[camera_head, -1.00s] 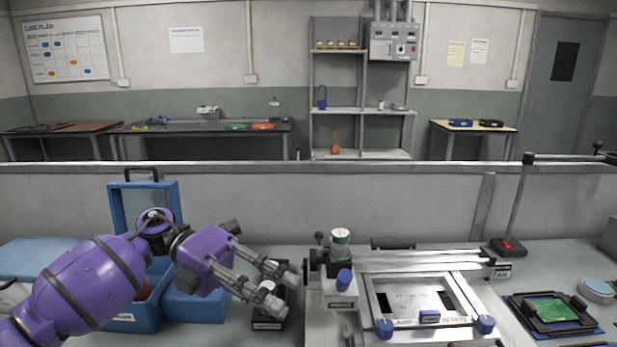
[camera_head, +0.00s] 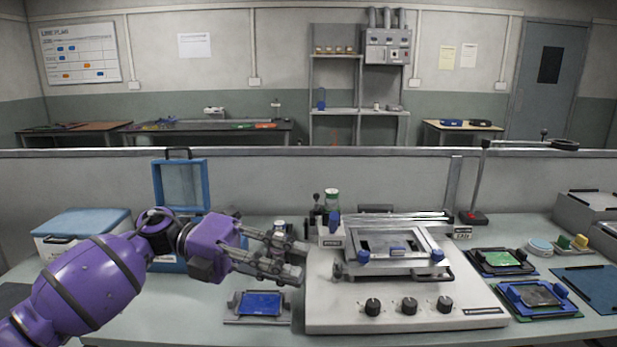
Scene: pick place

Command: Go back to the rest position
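My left gripper (camera_head: 300,261) reaches in from the left on a purple arm. It is above the bench, left of the stencil printer, with its two fingers apart and nothing visible between them. A small dark item with a pale top (camera_head: 280,226) shows just behind the fingers, partly hidden by them. A blue board in a small holder (camera_head: 261,303) lies on the bench below the gripper. My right gripper is not in view.
The printer (camera_head: 405,290) with knobs and a framed plate fills the middle of the bench (camera_head: 190,320). A blue case with a raised lid (camera_head: 157,185) and a white-and-blue cooler box (camera_head: 85,222) stand at left. Green (camera_head: 502,258) and dark (camera_head: 540,295) boards in holders lie at right.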

